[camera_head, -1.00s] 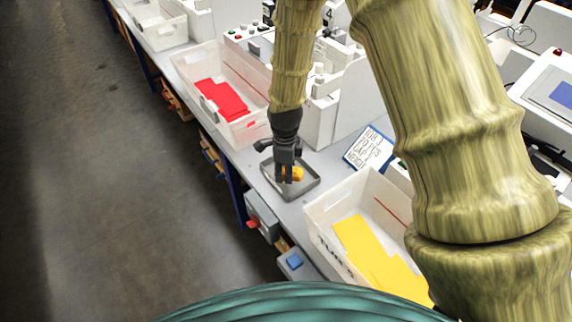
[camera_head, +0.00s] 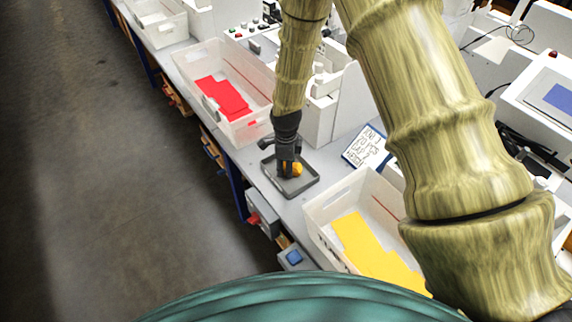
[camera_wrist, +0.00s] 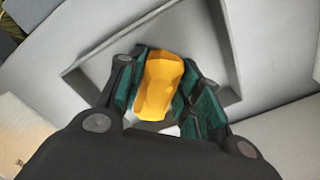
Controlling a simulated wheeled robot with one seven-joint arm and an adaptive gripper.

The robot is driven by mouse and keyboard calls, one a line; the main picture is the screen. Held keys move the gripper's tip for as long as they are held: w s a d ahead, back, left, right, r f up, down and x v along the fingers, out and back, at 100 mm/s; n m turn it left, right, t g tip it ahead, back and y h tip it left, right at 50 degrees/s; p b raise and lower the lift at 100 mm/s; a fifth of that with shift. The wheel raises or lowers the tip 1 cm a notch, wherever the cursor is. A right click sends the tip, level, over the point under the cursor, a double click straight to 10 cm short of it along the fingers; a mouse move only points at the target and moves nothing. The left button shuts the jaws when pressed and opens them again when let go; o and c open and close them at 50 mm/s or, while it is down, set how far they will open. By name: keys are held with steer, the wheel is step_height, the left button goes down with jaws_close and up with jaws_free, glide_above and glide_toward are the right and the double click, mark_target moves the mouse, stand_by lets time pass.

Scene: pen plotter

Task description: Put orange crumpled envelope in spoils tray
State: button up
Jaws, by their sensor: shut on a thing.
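The orange crumpled envelope (camera_head: 297,169) is a small yellow-orange lump. My gripper (camera_head: 288,172) is shut on it; the wrist view shows the envelope (camera_wrist: 160,86) between the two finger pads of my gripper (camera_wrist: 160,92). The spoils tray (camera_head: 305,187) is a shallow grey tray on the bench, and the envelope is over its inside. In the wrist view the tray's rim (camera_wrist: 90,62) shows behind the fingers. I cannot tell whether the envelope touches the tray floor.
A white bin with red sheets (camera_head: 222,98) stands behind the tray, and a white bin with yellow sheets (camera_head: 365,245) stands in front. A handwritten sign (camera_head: 367,147) is to the right. The grey bench (camera_head: 245,160) has little free room around the tray.

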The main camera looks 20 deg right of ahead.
steer(key=shift+f, duration=0.15)
steer(key=o, duration=0.8)
steer(key=shift+c, duration=0.2)
steer(key=shift+r, duration=0.25)
step_height(320, 180, up, 12)
steer(key=b, duration=0.3)
steer(key=shift+b, duration=0.35)
